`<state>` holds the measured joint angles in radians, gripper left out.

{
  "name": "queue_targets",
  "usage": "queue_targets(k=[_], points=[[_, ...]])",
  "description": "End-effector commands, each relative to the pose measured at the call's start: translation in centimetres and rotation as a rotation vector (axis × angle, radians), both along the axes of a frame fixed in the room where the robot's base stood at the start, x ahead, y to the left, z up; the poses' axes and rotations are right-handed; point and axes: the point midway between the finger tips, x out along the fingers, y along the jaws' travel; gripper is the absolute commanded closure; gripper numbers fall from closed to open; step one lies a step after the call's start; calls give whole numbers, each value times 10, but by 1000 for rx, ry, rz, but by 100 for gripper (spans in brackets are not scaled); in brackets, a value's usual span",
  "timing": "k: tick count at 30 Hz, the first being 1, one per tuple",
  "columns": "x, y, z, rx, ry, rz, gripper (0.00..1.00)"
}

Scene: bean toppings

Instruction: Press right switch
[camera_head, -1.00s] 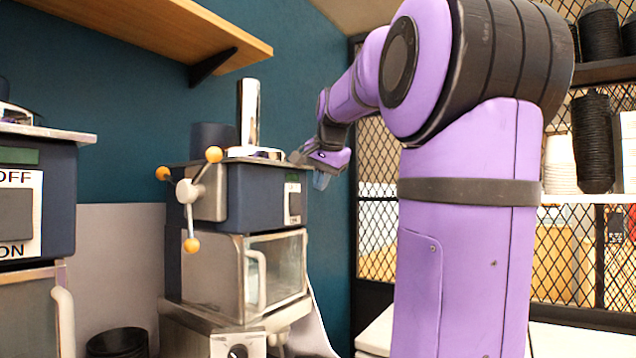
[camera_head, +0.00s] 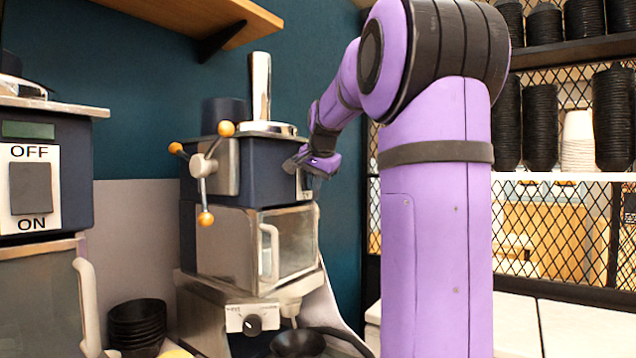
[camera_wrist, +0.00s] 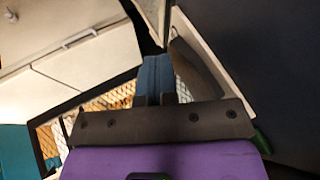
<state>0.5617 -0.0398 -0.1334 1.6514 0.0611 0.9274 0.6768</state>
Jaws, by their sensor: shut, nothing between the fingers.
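The right switch is on a white panel (camera_head: 304,184) on the side of the right-hand dark blue machine (camera_head: 265,178); my gripper partly covers it in the head view. The wrist view shows the white panel (camera_wrist: 208,62) with the dark grey switch (camera_wrist: 192,62) standing out from it. My gripper (camera_head: 291,165) is shut and empty, close in front of the panel. In the wrist view its blue fingers (camera_wrist: 155,72) are together, just left of the switch. I cannot tell whether they touch it.
A left machine has its own OFF/ON switch (camera_head: 31,188). The right machine carries a lever with orange knobs (camera_head: 204,167), a metal cylinder (camera_head: 261,85) on top and a glass-fronted door (camera_head: 288,242). Black bowls (camera_head: 137,322) stand between the machines. A wooden shelf (camera_head: 190,22) hangs above.

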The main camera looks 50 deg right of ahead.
Motion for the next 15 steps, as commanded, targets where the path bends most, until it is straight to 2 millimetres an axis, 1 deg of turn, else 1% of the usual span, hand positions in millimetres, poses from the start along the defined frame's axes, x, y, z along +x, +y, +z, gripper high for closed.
queue_targets(k=[5,9,15], points=[[0,0,0,1,-5,0,100],[5,1,-2,8,-69,1,100],[5,1,-2,6,-68,2,100]])
